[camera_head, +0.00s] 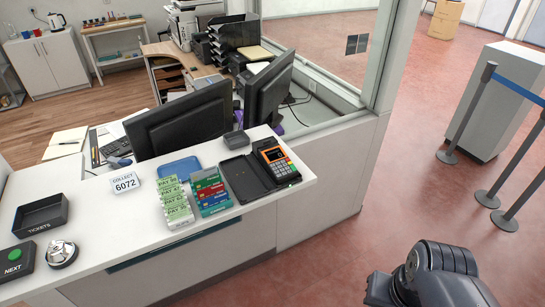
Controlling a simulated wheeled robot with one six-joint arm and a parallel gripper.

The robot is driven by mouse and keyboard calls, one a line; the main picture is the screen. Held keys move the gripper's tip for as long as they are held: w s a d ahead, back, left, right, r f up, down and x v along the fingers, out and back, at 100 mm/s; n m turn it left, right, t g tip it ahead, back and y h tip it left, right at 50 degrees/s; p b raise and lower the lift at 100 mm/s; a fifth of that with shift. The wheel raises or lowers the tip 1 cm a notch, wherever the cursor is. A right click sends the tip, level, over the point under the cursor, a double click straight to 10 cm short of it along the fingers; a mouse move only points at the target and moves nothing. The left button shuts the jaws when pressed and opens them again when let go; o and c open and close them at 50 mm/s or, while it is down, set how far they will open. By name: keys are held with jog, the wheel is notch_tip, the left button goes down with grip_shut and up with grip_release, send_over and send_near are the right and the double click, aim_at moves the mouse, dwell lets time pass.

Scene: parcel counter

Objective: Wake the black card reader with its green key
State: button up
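The black card reader (277,163) lies face up near the right end of the white counter (100,240). It has an orange-edged face, a small dark screen towards the back and a keypad nearer the front. Its keys are too small for me to pick out the green key for certain. A flat black case or holder (243,179) lies directly left of the reader. My gripper is not in view. Only a dark part of my arm shows at the bottom right, over the red floor and well apart from the reader.
Monitors (185,122) stand behind. A glass partition rises right of them. Belt posts (470,110) stand farther right.

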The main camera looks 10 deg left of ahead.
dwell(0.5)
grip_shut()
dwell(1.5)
